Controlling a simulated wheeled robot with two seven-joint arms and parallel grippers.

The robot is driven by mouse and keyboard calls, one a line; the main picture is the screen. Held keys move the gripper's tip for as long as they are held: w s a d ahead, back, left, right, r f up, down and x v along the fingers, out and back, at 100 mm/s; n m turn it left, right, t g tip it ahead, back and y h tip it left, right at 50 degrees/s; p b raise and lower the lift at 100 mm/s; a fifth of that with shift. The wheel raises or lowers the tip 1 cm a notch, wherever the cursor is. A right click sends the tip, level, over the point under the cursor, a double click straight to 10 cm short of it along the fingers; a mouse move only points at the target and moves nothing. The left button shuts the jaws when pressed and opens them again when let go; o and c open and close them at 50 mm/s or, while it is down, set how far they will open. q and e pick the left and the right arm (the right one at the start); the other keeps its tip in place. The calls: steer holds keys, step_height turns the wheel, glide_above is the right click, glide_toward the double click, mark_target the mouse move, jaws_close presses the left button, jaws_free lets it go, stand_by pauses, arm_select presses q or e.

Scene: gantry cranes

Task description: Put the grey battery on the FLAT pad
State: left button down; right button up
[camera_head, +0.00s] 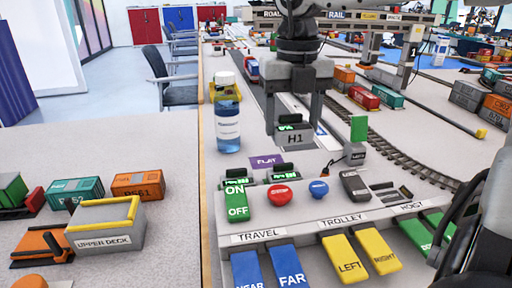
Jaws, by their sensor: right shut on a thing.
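My right gripper (296,105) comes down from the top centre, its two fingers on either side of a grey block marked H1 with a small green display, which I take as the grey battery (295,138). The fingers are shut on it. It is behind the control panel and appears upright; whether it touches the table is unclear. The purple FLAT pad (266,161) lies just in front and to the left of it, with its lettering visible. The battery is not on the pad.
The control panel (330,215) has a green ON/OFF switch (236,202), red button (279,195) and blue button (318,189). Two dark units with green displays (285,173) sit behind it. Rail track (400,155) runs at right.

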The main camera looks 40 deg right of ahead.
mark_target(279, 120)
steer(key=w+d+f, duration=0.1)
steer(key=w+f, duration=0.2)
steer(key=w+d+f, duration=0.2)
steer(key=w+f, duration=0.1)
steer(key=w, duration=0.1)
steer(key=w+d+f+b, duration=0.1)
steer(key=w+f, duration=0.2)
steer(key=shift+w+d, duration=0.2)
steer(key=shift+w, duration=0.2)
steer(key=shift+w+d+f, duration=0.1)
steer(key=shift+w+f, duration=0.1)
steer(key=shift+f, duration=0.05)
step_height(279, 120, down, 3)
steer(key=shift+r+b, duration=0.2)
steer(key=shift+b, duration=0.1)
steer(key=shift+f, duration=0.15)
arm_select(q)
steer(key=shift+w+d+r+t, duration=0.1)
steer(key=shift+d+r+t, duration=0.15)
steer(key=shift+d+t, duration=0.05)
arm_select(e)
steer(key=o, duration=0.7)
steer(key=shift+f, duration=0.15)
arm_select(q)
steer(key=shift+f, duration=0.15)
arm_select(e)
steer(key=o, duration=0.4)
